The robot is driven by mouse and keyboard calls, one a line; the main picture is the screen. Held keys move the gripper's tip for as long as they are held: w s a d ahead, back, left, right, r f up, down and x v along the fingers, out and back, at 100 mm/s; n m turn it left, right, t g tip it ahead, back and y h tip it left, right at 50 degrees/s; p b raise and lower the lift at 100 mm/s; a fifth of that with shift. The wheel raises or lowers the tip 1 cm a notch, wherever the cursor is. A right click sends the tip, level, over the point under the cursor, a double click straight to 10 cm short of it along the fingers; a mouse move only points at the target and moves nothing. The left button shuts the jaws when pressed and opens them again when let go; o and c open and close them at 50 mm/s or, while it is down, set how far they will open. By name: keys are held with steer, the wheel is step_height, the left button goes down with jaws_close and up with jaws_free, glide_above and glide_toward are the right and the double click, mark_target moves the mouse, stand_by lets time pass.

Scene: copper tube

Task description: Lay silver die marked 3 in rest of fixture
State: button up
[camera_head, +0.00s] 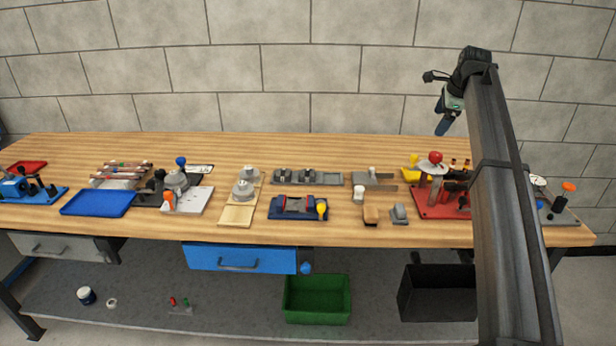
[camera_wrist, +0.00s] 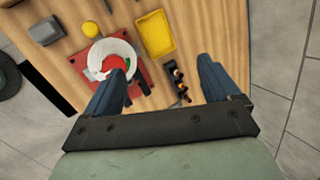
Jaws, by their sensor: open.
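My gripper (camera_head: 443,122) hangs high above the right part of the workbench. In the wrist view my gripper (camera_wrist: 161,72) is open and empty, its two blue fingers wide apart. Round silver pieces (camera_head: 244,187) sit on a pale wooden board left of the middle of the bench. No marking can be read at this size, so I cannot tell which piece is the die marked 3 or see the rest clearly.
A red-based device (camera_head: 432,203) with a red ball stands below my gripper; a yellow tray (camera_wrist: 155,35) shows near it. A blue tray (camera_head: 98,203), grey blocks (camera_head: 307,177) and a dark blue fixture (camera_head: 298,208) share the bench. The back strip of the bench is clear.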

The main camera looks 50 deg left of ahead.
steer(key=s+a+f+n+g+h, duration=0.1)
steer(key=s+a+f, duration=0.1)
steer(key=s+a, duration=0.5)
steer(key=s+a+f+g+h, duration=0.1)
steer(key=s+a+f, duration=0.2)
steer(key=a, duration=0.8)
steer(key=n+h, duration=0.1)
steer(key=h, duration=0.1)
glide_above(307, 173)
steer(key=shift+g, duration=0.4)
steer(key=f, duration=1.3)
steer(key=shift+a, duration=0.25)
steer(key=shift+w+d+f, duration=0.1)
steer(key=shift+d+f, duration=0.05)
steer(key=shift+f, duration=1.2)
steer(key=shift+d+f, duration=0.1)
steer(key=shift+f, duration=1.2)
steer(key=c, duration=1.5)
steer(key=shift+r, duration=0.15)
